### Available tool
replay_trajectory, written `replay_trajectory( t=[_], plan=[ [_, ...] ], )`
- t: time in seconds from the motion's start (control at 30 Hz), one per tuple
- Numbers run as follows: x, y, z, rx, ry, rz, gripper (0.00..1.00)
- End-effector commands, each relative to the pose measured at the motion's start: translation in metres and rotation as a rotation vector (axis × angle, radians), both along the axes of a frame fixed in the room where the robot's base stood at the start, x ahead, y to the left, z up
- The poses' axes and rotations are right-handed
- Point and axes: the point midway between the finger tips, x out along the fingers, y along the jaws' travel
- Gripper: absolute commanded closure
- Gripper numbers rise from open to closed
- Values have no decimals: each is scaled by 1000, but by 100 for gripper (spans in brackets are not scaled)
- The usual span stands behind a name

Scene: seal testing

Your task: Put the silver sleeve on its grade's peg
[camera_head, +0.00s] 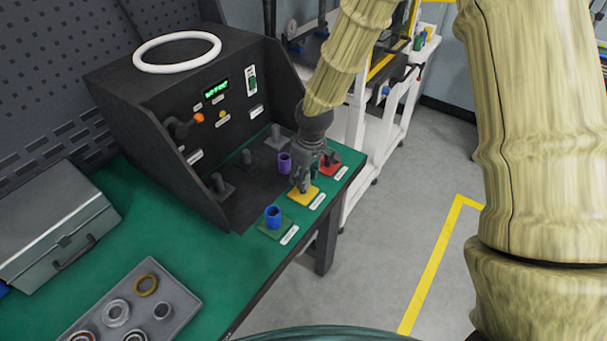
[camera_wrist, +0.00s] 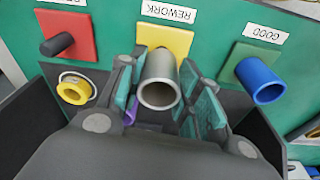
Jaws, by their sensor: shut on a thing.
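The silver sleeve (camera_wrist: 160,84) is between the two fingers of my gripper (camera_wrist: 157,76), which is shut on it. The sleeve points at the yellow plate (camera_wrist: 180,40) labelled REWORK; I cannot tell whether a peg is inside it. In the head view my gripper (camera_head: 302,184) is right at the yellow plate (camera_head: 304,197) and hides the sleeve. A blue sleeve (camera_wrist: 262,82) is on the green plate (camera_wrist: 240,56) labelled GOOD. The red plate (camera_wrist: 80,32) has a bare dark peg (camera_wrist: 58,45); its label is partly cut off.
A purple sleeve (camera_head: 285,163) stands beside my gripper. A yellow ring-shaped part (camera_wrist: 74,90) lies near the red plate. The black test box (camera_head: 160,100) stands behind, with bare pegs in front. A grey tray (camera_head: 186,318) holds several rings; a metal case (camera_head: 50,225) is at left.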

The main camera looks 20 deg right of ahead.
Motion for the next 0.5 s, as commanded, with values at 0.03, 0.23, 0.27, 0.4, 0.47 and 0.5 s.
replay_trajectory(
  t=[0.03,0.23,0.27,0.4,0.47,0.5],
  plan=[
    [0,0,0,0,0,0,100],
    [0,0,-1,0,0,0,100],
    [0,0,-2,0,0,0,100],
    [0,0,-2,0,0,0,42],
    [0,0,-2,0,0,0,41],
    [0,0,-2,0,0,0,41]
  ],
)
